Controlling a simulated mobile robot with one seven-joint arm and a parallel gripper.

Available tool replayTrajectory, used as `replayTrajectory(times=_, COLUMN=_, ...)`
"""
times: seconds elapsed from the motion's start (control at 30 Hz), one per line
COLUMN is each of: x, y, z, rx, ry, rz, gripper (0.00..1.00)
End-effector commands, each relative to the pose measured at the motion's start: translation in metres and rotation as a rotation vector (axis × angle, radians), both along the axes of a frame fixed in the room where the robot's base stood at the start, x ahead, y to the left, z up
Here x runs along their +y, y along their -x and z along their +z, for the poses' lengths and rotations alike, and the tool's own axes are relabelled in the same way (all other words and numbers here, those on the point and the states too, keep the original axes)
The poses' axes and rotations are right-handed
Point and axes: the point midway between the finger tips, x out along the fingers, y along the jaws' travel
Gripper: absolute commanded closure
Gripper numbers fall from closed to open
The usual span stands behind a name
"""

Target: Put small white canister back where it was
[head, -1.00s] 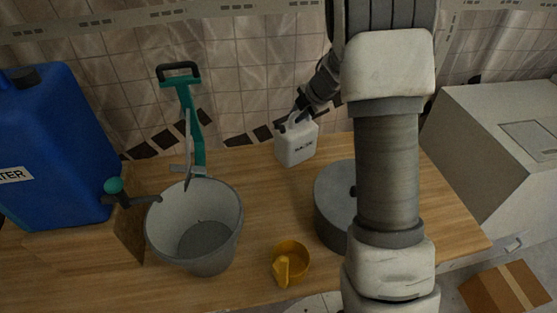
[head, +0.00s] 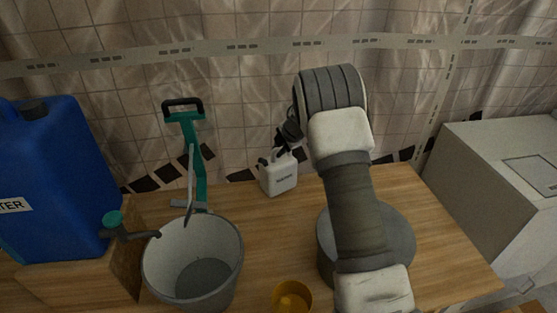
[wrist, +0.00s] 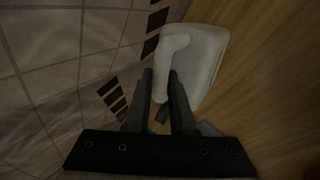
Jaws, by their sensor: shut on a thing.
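The small white canister (head: 279,178) is near the back edge of the wooden table, close to the tiled wall, with dark lettering on its front. In the head view it looks upright; I cannot tell whether its base touches the table. My gripper (head: 282,150) is at its top. In the wrist view my gripper (wrist: 161,88) has its two fingers on either side of the handle of the canister (wrist: 203,58), shut on it. My forearm comes in from the right, and the fingertips are partly hidden in the head view.
A green-handled tool (head: 196,150) stands left of the canister, behind a grey bucket (head: 160,262). A blue water container (head: 55,175) is at far left. A yellow cup (head: 298,292) and a grey round pot (head: 398,240) are in front. Bare table (head: 270,235) lies between.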

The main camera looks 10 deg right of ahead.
Motion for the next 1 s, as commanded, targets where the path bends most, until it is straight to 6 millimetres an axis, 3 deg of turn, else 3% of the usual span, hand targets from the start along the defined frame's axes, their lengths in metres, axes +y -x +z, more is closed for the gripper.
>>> replayTrajectory(times=0.33, x=0.000, y=-0.002, z=-0.036, rx=-0.003, ry=0.000, rz=-0.001, gripper=1.00)
replayTrajectory(times=0.77, x=0.001, y=-0.002, z=-0.041, rx=-0.005, ry=0.000, rz=0.000, gripper=1.00)
replayTrajectory(times=0.8, x=0.001, y=-0.001, z=-0.043, rx=-0.001, ry=0.000, rz=0.000, gripper=0.74)
replayTrajectory(times=0.93, x=0.001, y=-0.001, z=-0.043, rx=-0.001, ry=0.000, rz=0.000, gripper=0.51)
replayTrajectory(times=1.0, x=0.001, y=-0.001, z=-0.043, rx=-0.001, ry=0.000, rz=0.000, gripper=0.48)
